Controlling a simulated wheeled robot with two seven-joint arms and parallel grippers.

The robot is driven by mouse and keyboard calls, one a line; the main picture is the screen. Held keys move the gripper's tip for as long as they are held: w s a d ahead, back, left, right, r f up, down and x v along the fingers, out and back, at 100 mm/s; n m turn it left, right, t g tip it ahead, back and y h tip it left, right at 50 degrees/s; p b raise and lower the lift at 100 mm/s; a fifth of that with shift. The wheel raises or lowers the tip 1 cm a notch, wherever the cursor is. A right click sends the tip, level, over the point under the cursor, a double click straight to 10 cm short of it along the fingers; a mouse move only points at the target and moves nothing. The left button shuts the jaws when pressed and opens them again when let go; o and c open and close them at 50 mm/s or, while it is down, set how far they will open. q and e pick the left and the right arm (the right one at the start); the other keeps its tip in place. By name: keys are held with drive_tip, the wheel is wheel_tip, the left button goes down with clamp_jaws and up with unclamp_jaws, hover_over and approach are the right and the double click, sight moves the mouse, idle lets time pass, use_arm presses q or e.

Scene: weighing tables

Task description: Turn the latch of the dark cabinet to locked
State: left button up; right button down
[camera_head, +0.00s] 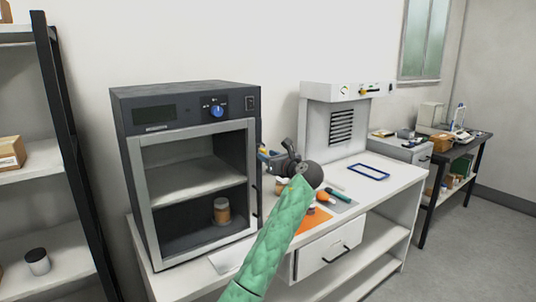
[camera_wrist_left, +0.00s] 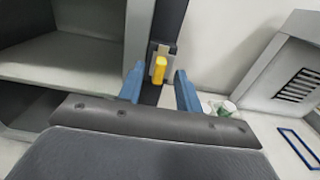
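The dark cabinet (camera_head: 183,112) stands on the white bench, its silver-framed front looking closed. In the left wrist view the yellow latch (camera_wrist_left: 159,69) sits on a small pale plate on the cabinet's dark edge. Its handle is nearly upright, tilted slightly to the right. My left gripper (camera_head: 268,154) is at the cabinet's right front edge, on a green-sleeved arm. In the left wrist view its blue fingers (camera_wrist_left: 159,76) are open, one on each side of the latch, with gaps visible; I cannot tell their depth relative to it. My right gripper is out of view.
Inside the cabinet a brown jar (camera_head: 221,211) stands on the floor. A dark-framed shelf (camera_head: 62,130) stands at left.

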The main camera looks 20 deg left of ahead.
use_arm(q)
drive_tip(key=shift+w+a, duration=0.25)
drive_tip(key=shift+a, duration=0.15)
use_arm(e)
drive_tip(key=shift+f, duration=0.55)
use_arm(q)
clamp_jaws()
